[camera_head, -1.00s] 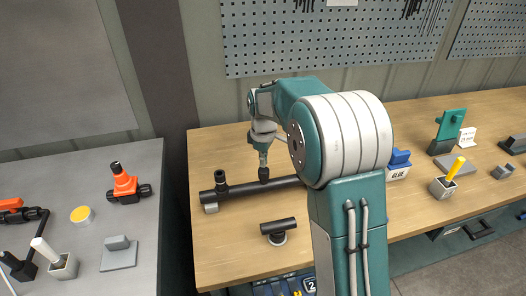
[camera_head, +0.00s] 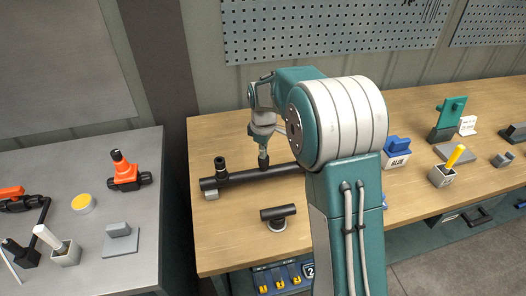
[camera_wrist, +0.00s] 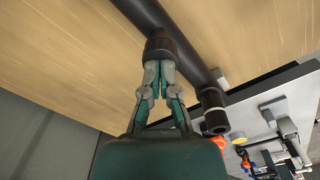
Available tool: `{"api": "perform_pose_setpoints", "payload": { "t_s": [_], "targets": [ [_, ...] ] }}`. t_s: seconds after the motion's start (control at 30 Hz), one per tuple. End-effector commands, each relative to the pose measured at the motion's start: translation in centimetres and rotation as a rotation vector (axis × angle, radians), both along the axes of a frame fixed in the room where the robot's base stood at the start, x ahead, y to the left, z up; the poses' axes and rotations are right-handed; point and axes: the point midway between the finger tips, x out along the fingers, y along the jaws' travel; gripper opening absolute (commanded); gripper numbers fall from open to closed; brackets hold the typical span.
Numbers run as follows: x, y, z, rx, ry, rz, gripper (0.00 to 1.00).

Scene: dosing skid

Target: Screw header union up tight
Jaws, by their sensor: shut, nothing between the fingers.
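The black header pipe (camera_head: 238,179) lies on the wooden bench. A short upright stub (camera_head: 220,164) rises near its left end. My gripper (camera_head: 263,152) points down at a dark collar-like fitting (camera_head: 263,162) further along the pipe, which appears to be the header union. In the wrist view my gripper (camera_wrist: 159,66) has its fingertips close together at the near end of that fitting (camera_wrist: 160,46). The fingers are shut with nothing held between them. The fingertips partly hide the fitting's end, and I cannot tell whether they touch it. My arm hides the pipe's right end.
A black tee-like piece on a round base (camera_head: 277,217) stands in front of the pipe. A glue box (camera_head: 396,152) and a holder with a yellow stick (camera_head: 444,174) are to the right. The grey table at left holds an orange-topped valve (camera_head: 126,172).

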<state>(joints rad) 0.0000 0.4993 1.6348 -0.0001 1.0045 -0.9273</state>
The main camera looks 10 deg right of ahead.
Motion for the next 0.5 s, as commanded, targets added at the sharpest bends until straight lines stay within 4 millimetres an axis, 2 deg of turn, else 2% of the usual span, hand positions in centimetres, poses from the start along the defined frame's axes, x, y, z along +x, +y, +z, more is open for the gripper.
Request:
{"api": "perform_pose_setpoints", "payload": {
  "t_s": [0.27,0.5],
  "targets": [
    [-0.1,0.0,-0.4,0.001,0.006,0.000,0.00],
    [0.0,0.0,1.6,0.000,0.004,0.000,0.00]
  ]
}}
